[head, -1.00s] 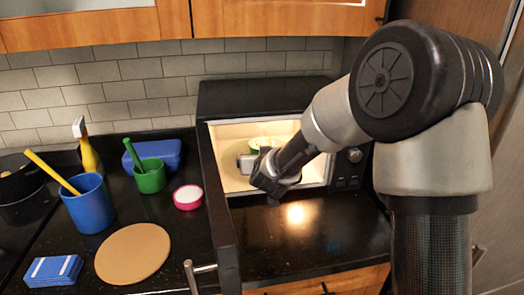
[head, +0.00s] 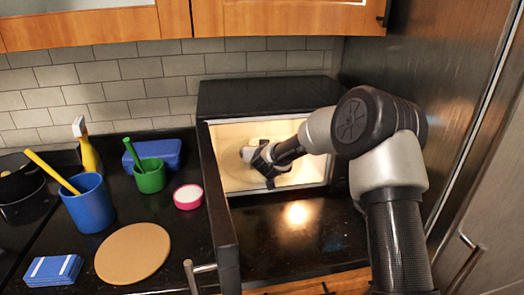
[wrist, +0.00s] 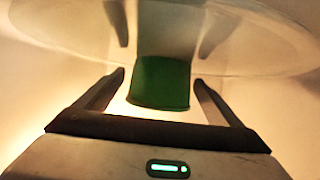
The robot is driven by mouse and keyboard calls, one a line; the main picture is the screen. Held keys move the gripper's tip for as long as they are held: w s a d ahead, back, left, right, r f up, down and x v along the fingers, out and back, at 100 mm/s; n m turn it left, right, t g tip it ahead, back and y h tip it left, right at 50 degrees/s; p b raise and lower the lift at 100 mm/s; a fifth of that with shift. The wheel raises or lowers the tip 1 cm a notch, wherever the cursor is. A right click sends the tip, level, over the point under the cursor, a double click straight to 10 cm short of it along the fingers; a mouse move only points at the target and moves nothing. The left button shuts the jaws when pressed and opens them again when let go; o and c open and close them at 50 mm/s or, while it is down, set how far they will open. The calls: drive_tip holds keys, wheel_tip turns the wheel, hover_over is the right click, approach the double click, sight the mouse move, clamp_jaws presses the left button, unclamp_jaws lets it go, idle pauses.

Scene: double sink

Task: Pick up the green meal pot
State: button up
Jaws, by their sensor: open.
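The green meal pot (wrist: 160,82) is inside the lit microwave (head: 262,99). In the wrist view it shows between the two fingers of my gripper (wrist: 159,76), with a gap visible on each side. My gripper is open, and I see no clear contact with the pot. In the head view my gripper (head: 266,158) reaches through the microwave's opening and hides the pot.
A clear round plate (wrist: 60,35) spans the upper wrist view. The open microwave door (head: 222,210) stands left of my arm. On the left counter are a blue cup (head: 90,205), a green cup (head: 150,178), a pink-rimmed jar (head: 188,197) and a round board (head: 132,254).

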drive_tip(key=c, duration=1.4)
drive_tip(key=shift+r, duration=0.1)
